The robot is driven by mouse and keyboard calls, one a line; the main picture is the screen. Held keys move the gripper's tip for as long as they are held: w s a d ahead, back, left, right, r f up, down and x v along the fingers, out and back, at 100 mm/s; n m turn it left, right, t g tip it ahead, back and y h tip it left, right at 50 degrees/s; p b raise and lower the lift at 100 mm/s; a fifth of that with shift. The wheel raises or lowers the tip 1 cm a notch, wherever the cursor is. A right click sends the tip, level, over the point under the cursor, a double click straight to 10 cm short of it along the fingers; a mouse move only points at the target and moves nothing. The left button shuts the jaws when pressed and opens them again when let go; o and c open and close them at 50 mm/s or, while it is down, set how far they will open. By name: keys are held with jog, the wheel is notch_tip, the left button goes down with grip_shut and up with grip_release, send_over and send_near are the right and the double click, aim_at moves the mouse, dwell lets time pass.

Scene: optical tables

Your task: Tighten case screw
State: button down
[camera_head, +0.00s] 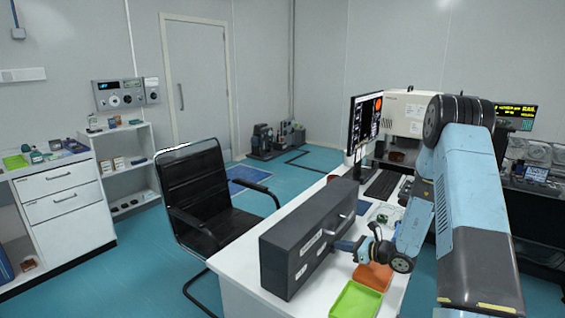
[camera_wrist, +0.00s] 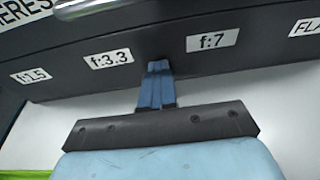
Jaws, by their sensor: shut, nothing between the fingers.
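The dark grey case (camera_head: 285,248) is a long box on the white table. In the wrist view its dark face (camera_wrist: 255,42) carries white labels, including "f:3.3" and "f:7". My gripper (camera_head: 345,244) is at the case's right side in the head view. In the wrist view my gripper (camera_wrist: 159,66) has its blue fingers together, with the tips over the case face between the "f:3.3" and "f:7" labels. I cannot tell whether the tips touch it. No screw can be made out; the spot at the fingertips is hidden.
A green tray (camera_head: 355,301) and an orange tray (camera_head: 374,277) lie on the table near my gripper. A monitor (camera_head: 365,122) and keyboard (camera_head: 382,184) stand farther back. A black chair (camera_head: 190,190) is left of the table. Part of a silver handle (camera_wrist: 90,8) shows on the case.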

jog(key=shift+s+a, duration=0.3)
jog(key=shift+a, duration=0.55)
jog(key=shift+r, duration=0.2)
jog(key=shift+w+r, duration=0.1)
jog(key=shift+d+r, duration=0.1)
jog(key=shift+d, duration=0.1)
jog(key=shift+d+f+v, duration=0.1)
jog(key=shift+f+v, duration=0.15)
jog(key=shift+v, duration=0.75)
jog(key=shift+d+f+v, duration=0.1)
jog(key=shift+f+v, duration=0.1)
jog(key=shift+v, duration=0.75)
jog(key=shift+f+v, duration=0.25)
jog(key=shift+v, duration=0.75)
jog(key=shift+f, duration=0.1)
